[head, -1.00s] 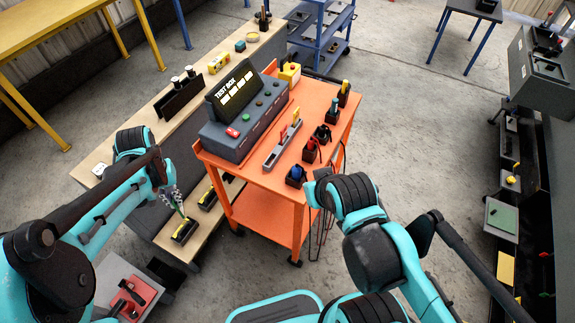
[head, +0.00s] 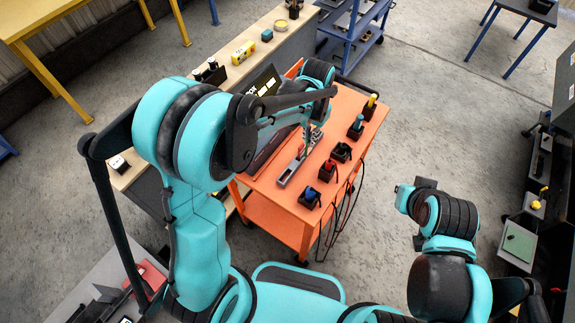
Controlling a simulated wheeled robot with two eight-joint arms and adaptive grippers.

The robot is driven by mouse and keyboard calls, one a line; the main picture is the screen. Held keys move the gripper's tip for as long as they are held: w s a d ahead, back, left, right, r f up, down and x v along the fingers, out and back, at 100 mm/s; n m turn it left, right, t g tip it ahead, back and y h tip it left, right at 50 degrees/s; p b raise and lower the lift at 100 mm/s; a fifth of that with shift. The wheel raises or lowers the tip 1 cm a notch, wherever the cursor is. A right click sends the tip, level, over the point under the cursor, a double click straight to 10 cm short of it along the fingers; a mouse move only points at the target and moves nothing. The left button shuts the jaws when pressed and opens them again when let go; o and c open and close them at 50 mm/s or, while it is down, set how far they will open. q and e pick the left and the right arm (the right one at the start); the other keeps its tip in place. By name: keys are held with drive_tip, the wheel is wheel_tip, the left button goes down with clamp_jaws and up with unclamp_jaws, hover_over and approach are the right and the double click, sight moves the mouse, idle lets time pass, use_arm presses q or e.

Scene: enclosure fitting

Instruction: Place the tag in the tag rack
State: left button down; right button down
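The tag rack (head: 286,179) is a narrow grey bar lying lengthwise on the orange cart top in the head view. A red tag (head: 300,151) stands in its far half. My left gripper (head: 311,147) points down over the far end of the rack, close to the red tag. Its fingers are small and partly covered by my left arm, so I cannot tell whether they are open or what they hold. My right arm's wrist is over the floor to the right of the cart; its gripper fingers do not show.
The orange cart (head: 262,207) carries the dark test box (head: 262,83), largely hidden behind my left arm. Along its right side are several small dark holders, with a blue handle (head: 309,194) and a red handle (head: 328,165) among them. Cables hang off the right edge.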

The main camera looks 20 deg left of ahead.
use_arm(q)
drive_tip(key=shift+s+a+f+b, duration=0.5)
drive_tip(key=shift+s+a+f, duration=0.55)
drive_tip(key=shift+f, duration=0.5)
drive_tip(key=shift+s+a+f+b, duration=0.55)
drive_tip(key=shift+s+a+f, duration=0.5)
drive_tip(key=shift+f, duration=0.55)
drive_tip(key=shift+s+a+f+b, duration=0.5)
drive_tip(key=shift+s+a+f, duration=0.55)
drive_tip(key=shift+f, duration=0.5)
drive_tip(key=shift+s+d, duration=0.1)
drive_tip(key=shift+s, duration=0.05)
drive_tip(key=shift+f, duration=0.1)
drive_tip(key=c, duration=1.7)
unclamp_jaws()
